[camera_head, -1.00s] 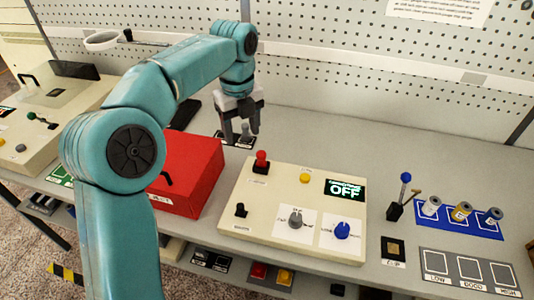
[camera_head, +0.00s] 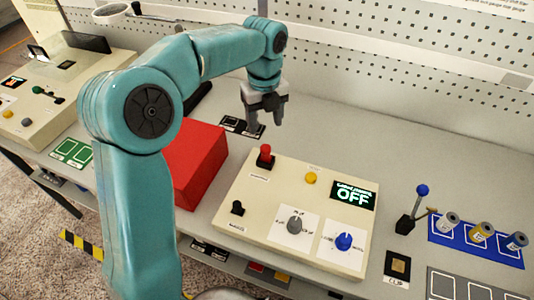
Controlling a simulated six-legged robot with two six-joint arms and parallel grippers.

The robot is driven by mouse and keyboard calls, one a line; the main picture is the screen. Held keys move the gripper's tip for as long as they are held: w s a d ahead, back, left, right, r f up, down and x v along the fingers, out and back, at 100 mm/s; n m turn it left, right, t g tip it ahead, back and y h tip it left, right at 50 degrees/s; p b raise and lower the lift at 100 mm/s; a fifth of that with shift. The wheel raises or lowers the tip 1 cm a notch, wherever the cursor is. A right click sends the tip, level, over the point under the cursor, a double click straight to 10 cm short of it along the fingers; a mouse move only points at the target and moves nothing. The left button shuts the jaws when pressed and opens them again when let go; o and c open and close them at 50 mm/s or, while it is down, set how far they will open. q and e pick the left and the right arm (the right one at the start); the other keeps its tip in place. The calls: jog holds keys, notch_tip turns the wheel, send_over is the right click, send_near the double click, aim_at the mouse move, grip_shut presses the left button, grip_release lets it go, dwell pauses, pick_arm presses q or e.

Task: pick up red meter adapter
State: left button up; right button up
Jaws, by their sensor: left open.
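My left gripper (camera_head: 268,118) is open and points down above the grey bench, behind the cream control panel. Nothing shows between its fingers. A red piece (camera_head: 257,268) lies beside a yellow one (camera_head: 281,276) on the shelf under the bench front; both are small and partly cut off by the bench edge. I cannot tell for sure whether this red piece is the red meter adapter. A red knob (camera_head: 265,152) stands on the control panel (camera_head: 260,195), just in front of and below the gripper. My right gripper is not in view.
A red box (camera_head: 198,160) stands left of the panel, partly behind my left arm. A black outlined mat (camera_head: 232,124) lies behind it. A blue tray (camera_head: 490,250) with several spools is at the right, beside a blue-knobbed lever (camera_head: 421,192). The pegboard wall closes the back.

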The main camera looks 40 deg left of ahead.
pick_arm(q)
send_over(266, 147)
notch_tip(266, 147, down, 5)
jog(key=shift+r, duration=0.1)
jog(key=shift+s+f, duration=0.15)
jog(key=shift+f, duration=0.1)
jog(key=shift+f+p, duration=0.5)
jog(key=shift+f, duration=2.25)
jog(key=shift+c, duration=0.2)
grip_shut()
jog(key=shift+r, duration=0.1)
